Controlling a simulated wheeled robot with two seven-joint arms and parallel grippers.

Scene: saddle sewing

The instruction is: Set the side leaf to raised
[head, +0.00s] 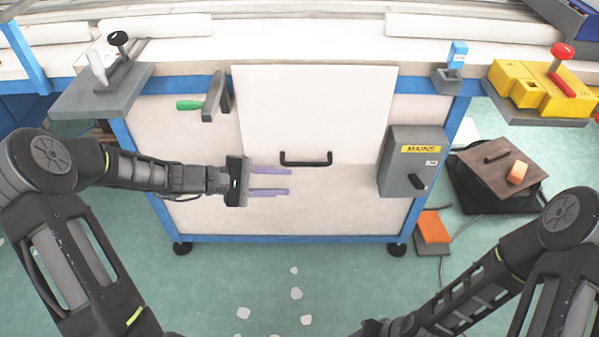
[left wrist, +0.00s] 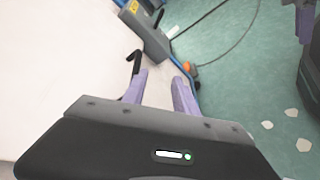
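The side leaf (head: 310,105) is a white panel hanging down against the front of the blue-framed bench. A black bar handle (head: 306,163) is near its lower edge, and the handle also shows in the left wrist view (left wrist: 134,62). My left gripper (head: 290,182) is open and empty, its two purple fingers pointing right. Its upper fingertip is just below the handle's left end in the head view; the handle is not between the fingers. My right arm comes in at the lower right of the head view, its fingers out of frame; a purple finger (left wrist: 304,22) shows in the left wrist view.
A grey MAINS box (head: 412,162) with a black lever stands right of the leaf. A green-handled bracket (head: 212,98) sticks out left of it. A yellow block (head: 535,88) is on the right shelf.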

